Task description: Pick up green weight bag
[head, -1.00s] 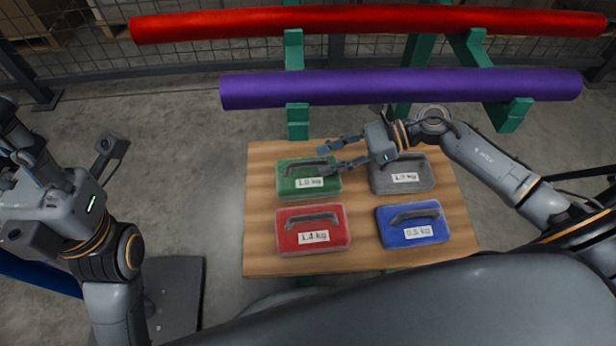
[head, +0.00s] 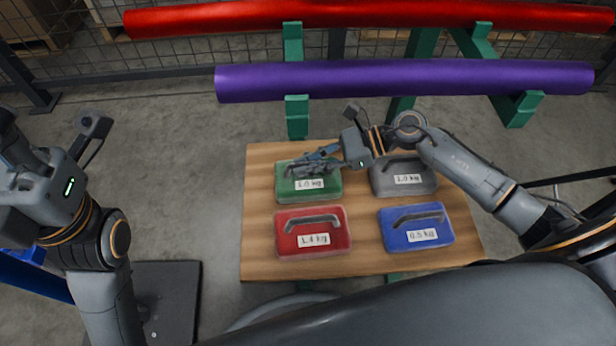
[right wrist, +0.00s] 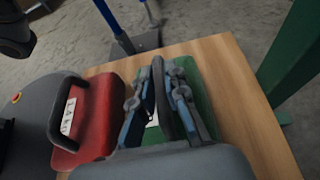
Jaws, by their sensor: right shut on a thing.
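The green weight bag (head: 308,190) lies flat at the back left of the wooden board, with a white 1.0 kg label. It also shows in the right wrist view (right wrist: 200,100). My right gripper (head: 308,166) is over the bag and shut on its dark handle (right wrist: 165,98), which runs between the two fingers in the right wrist view. The bag appears to rest on the board. My left gripper (head: 85,150) is off to the left, away from the board; its fingers are not clear enough to tell open or shut.
The wooden board (head: 258,220) also holds a red 1.4 kg bag (head: 300,245), a blue 0.5 kg bag (head: 430,238) and a grey bag (head: 388,185). A purple roll (head: 400,82) and a red roll (head: 360,18) lie on green supports behind it.

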